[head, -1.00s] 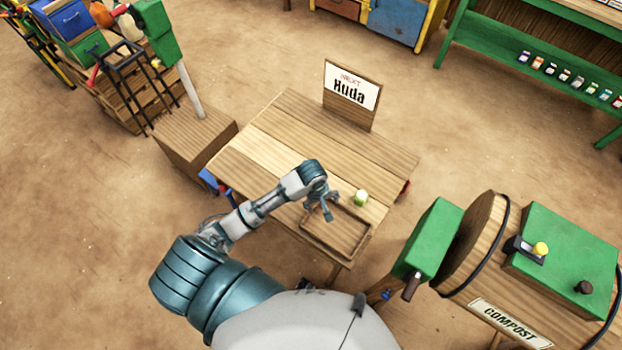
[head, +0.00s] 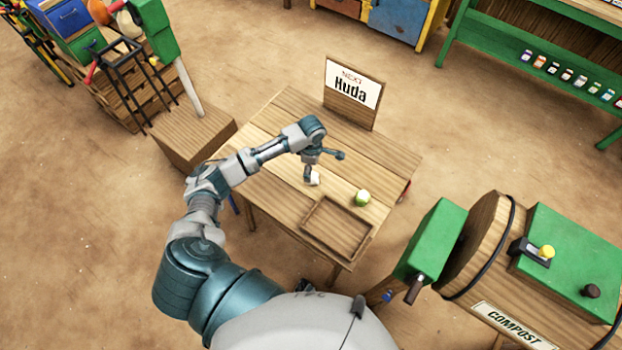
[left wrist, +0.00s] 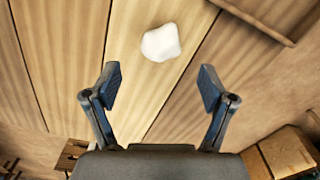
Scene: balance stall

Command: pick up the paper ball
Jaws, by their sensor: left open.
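The paper ball (left wrist: 160,42) is a small white crumpled lump on the wooden table. In the left wrist view it lies beyond the fingertips, roughly centred between them and apart from both. In the head view the paper ball (head: 314,179) shows beside a finger, partly hidden by it. My left gripper (head: 324,165) is open and empty over the table; its two spread fingers also show in the left wrist view (left wrist: 158,82). My right gripper is not in view.
A pale green object (head: 362,198) stands on the table (head: 285,125) right of the paper ball. A shallow wooden tray (head: 322,247) lies at the near edge.

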